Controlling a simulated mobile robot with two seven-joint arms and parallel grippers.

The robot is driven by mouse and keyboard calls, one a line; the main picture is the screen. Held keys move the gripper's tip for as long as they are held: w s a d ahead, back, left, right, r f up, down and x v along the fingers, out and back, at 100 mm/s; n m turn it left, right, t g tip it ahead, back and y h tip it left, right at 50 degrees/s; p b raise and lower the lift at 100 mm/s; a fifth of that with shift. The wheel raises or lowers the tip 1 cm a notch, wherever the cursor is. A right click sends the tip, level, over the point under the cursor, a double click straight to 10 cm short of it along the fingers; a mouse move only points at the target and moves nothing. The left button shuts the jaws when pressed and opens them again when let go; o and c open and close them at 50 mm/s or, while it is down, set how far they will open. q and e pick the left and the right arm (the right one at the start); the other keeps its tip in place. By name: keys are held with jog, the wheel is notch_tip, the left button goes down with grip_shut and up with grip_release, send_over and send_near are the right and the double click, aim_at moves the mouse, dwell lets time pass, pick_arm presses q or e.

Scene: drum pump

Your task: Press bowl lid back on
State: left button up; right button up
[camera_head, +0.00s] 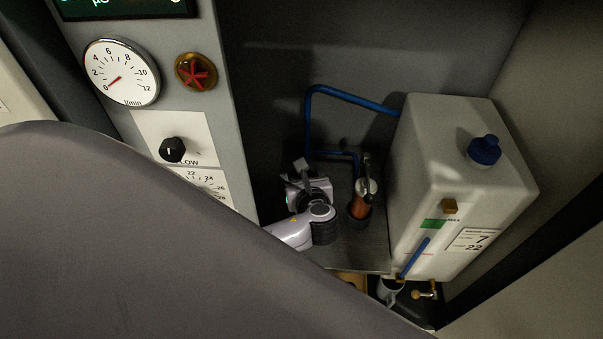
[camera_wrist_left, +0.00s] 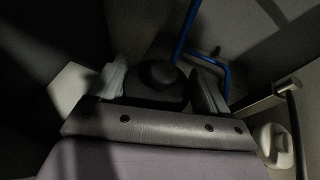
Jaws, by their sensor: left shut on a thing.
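My left gripper (camera_head: 303,172) is over the left part of a grey metal shelf (camera_head: 350,250), beside an upright amber-brown cylinder (camera_head: 360,205) with a pale top. In the left wrist view its fingers (camera_wrist_left: 162,82) are shut on a dark rounded piece (camera_wrist_left: 158,74). This piece may be the lid, but it is too dark to tell. I cannot make out an open bowl, and the gripper and wrist cover part of the shelf. A pale knob (camera_wrist_left: 278,142) with a metal arm shows at the right of the wrist view. My right gripper is not in view.
A white tank (camera_head: 440,180) with a blue cap (camera_head: 484,150) stands right of the shelf. A blue pipe (camera_head: 345,95) runs behind the gripper to the tank. A grey cup (camera_head: 390,291) is below. A gauge panel (camera_head: 165,130) stands left. My arm covers the lower left.

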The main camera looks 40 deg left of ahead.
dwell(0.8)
pick_arm(q)
jog(key=shift+f+p, duration=0.1)
jog(key=shift+p, duration=0.2)
jog(key=o, duration=1.1)
jog(key=shift+s+d, duration=0.1)
jog(key=shift+s+d+p, duration=2.15)
jog(key=shift+s+d, duration=1)
jog(key=shift+d, duration=0.1)
